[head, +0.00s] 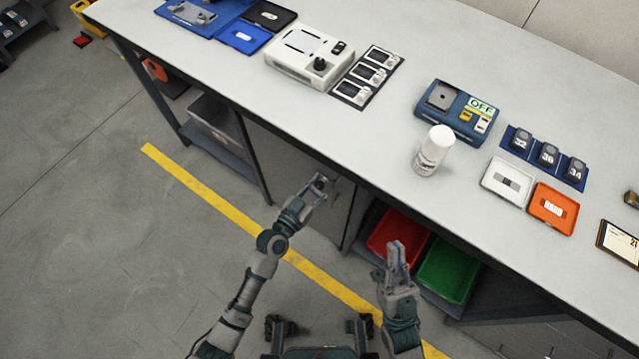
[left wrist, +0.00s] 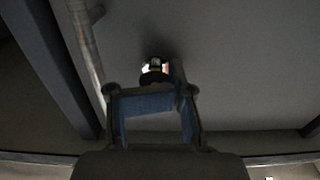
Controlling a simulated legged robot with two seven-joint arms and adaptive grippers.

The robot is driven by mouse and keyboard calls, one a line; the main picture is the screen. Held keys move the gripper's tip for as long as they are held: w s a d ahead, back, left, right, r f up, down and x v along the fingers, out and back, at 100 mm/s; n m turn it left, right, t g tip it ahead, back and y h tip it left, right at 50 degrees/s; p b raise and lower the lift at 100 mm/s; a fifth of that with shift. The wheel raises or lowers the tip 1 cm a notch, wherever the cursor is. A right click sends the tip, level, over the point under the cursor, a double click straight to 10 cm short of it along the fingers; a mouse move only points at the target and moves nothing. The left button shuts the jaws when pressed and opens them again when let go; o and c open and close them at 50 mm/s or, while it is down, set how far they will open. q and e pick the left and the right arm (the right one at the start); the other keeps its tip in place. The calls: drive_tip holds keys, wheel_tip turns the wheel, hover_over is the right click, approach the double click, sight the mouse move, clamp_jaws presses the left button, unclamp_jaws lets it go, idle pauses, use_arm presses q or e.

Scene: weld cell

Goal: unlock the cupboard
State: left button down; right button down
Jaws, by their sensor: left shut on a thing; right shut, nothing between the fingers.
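The cupboard (head: 283,152) is a dark grey front under the workbench. Its flat grey face fills much of the left wrist view (left wrist: 245,75). A pale upright bar handle (left wrist: 86,45) is on the left of that view. My left gripper (head: 319,186) is at the cupboard front, shut on a small dark piece (left wrist: 153,77) with a pale and reddish spot behind it. The fingers (left wrist: 152,98) partly hide this piece, so I cannot tell if it is a key or a knob, or how it is turned. My right gripper (head: 397,255) is shut and empty, in front of the bins.
A red bin (head: 398,236) and a green bin (head: 447,270) stand on the shelf right of the cupboard. A yellow line (head: 210,196) crosses the clear floor.

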use_arm(q)
drive_tip(key=c, duration=1.2)
unclamp_jaws()
drive_tip(key=shift+s+d+f, duration=0.1)
drive_tip(key=shift+s+d, duration=0.15)
drive_tip(key=shift+d, duration=0.05)
drive_tip(key=shift+c, duration=0.2)
drive_tip(key=shift+o, duration=0.5)
drive_tip(key=shift+a, duration=0.15)
drive_tip(key=shift+s+d, duration=0.1)
drive_tip(key=shift+d, duration=0.2)
drive_tip(key=shift+s+a, duration=0.2)
drive_tip(key=shift+s, duration=0.15)
drive_tip(key=p+v, duration=0.1)
drive_tip(key=v, duration=1.8)
drive_tip(key=shift+a, duration=0.3)
use_arm(e)
drive_tip(key=shift+s+a+r, duration=0.1)
drive_tip(key=shift+s+r, duration=0.05)
drive_tip(key=shift+r, duration=0.4)
drive_tip(key=shift+s+r, duration=0.1)
drive_tip(key=shift+r, duration=0.45)
